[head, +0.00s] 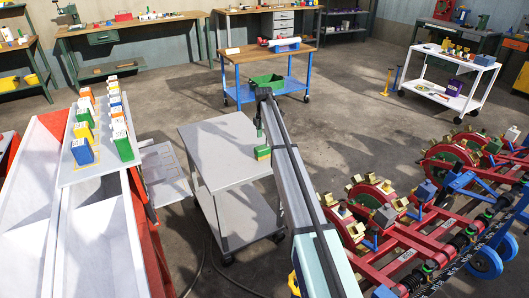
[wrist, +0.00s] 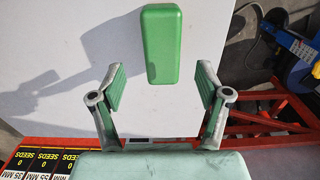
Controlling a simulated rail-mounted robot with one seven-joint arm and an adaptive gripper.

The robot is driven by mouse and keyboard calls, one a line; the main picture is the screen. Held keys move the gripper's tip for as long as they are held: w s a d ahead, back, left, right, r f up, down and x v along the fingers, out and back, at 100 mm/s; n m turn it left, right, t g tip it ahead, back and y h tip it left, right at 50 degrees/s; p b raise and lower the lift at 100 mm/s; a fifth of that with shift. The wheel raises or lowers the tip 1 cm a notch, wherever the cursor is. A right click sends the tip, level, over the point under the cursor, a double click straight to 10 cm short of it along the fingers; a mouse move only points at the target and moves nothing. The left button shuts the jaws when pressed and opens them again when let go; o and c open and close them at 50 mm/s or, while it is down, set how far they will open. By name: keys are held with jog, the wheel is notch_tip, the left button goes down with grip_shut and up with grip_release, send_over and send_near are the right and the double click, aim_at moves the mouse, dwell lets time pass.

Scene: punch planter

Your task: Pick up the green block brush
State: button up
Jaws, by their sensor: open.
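The green block brush (head: 262,153) rests on the top of the grey cart (head: 216,139), near its right edge. In the wrist view the brush (wrist: 160,44) is a plain green rounded block, its long side running up the picture. My gripper (wrist: 161,85) is open and empty, its two green-padded fingers spread wider than the brush. The brush lies between the fingers sideways, mostly beyond their tips, and neither finger appears to touch it. In the head view my gripper (head: 259,131) hangs just above the brush, partly hidden by my arm.
The rest of the cart top is clear. A red-framed planter machine (head: 400,235) stands to the right. A white bench (head: 105,168) with several coloured boxes is at the left. A blue-framed table (head: 270,54) with a green bin (head: 267,81) stands behind.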

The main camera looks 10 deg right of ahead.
aim_at(264, 146)
jog(key=shift+s+d+f+p, duration=0.1)
jog(key=shift+f+p, duration=0.1)
jog(key=shift+f, duration=1.2)
jog(key=shift+d+f+p, duration=0.1)
jog(key=shift+f+p, duration=0.05)
jog(key=shift+f, duration=1.25)
jog(key=c, duration=1.3)
